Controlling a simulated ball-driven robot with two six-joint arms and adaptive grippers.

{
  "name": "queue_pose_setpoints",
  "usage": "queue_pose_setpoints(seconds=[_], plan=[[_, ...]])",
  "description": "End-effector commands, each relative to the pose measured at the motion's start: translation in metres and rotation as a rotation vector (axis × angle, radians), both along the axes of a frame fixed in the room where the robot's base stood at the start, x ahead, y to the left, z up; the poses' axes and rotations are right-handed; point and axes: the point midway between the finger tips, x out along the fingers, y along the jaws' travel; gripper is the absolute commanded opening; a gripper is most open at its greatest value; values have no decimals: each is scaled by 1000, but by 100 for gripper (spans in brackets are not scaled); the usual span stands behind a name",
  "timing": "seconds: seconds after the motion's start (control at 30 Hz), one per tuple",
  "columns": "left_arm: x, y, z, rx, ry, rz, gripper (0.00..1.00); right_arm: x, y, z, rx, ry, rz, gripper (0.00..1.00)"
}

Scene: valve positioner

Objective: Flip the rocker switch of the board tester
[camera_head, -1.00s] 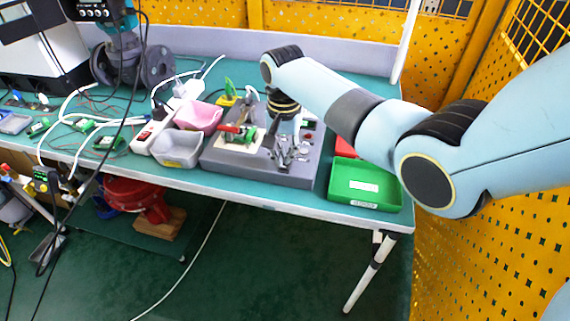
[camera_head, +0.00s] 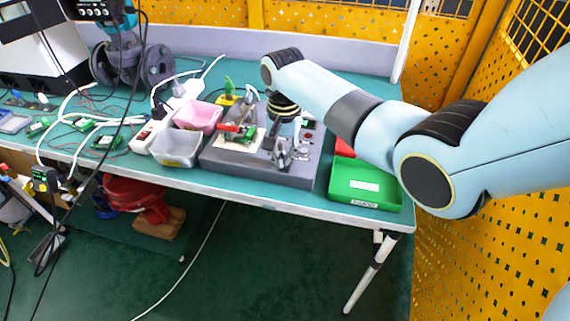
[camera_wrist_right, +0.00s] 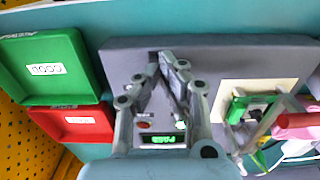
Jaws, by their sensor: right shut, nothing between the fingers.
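The board tester (camera_head: 255,178) is a grey box on the bench, with a green circuit board (camera_head: 251,133) and a red-handled clamp (camera_head: 230,128) on its left part. My right gripper (camera_head: 283,160) is over the tester's right part, pointing down. In the wrist view the right gripper (camera_wrist_right: 164,58) is shut and empty, its tips close to the tester's grey top (camera_wrist_right: 225,60). A lit green display (camera_wrist_right: 165,140) and a red button (camera_wrist_right: 143,124) show between its links. I cannot make out the rocker switch; the fingers may hide it. My left gripper is not in view.
A green bin (camera_head: 366,204) stands right of the tester, with a red bin (camera_wrist_right: 85,136) behind it. Pink (camera_head: 198,117) and grey (camera_head: 177,163) bins stand left. Cables and a power strip (camera_head: 150,135) lie farther left.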

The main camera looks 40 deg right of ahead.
Motion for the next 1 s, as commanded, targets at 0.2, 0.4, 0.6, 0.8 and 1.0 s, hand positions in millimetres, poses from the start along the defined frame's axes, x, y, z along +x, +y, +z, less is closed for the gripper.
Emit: queue_pose_setpoints(seconds=[0.2, 0.4, 0.6, 0.8, 1.0], plan=[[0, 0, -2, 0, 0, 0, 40, 0, 0, -4, 1, -1, 0, 0], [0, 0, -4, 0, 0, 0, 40, 0, 0, -7, 0, -1, 0, 0], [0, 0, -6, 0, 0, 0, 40, 0, 0, -10, 0, -1, 0, 0], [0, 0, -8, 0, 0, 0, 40, 0, 0, -13, 1, -1, 0, 0], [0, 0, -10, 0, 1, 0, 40, 0, 0, -16, 0, 0, 0, 0]])
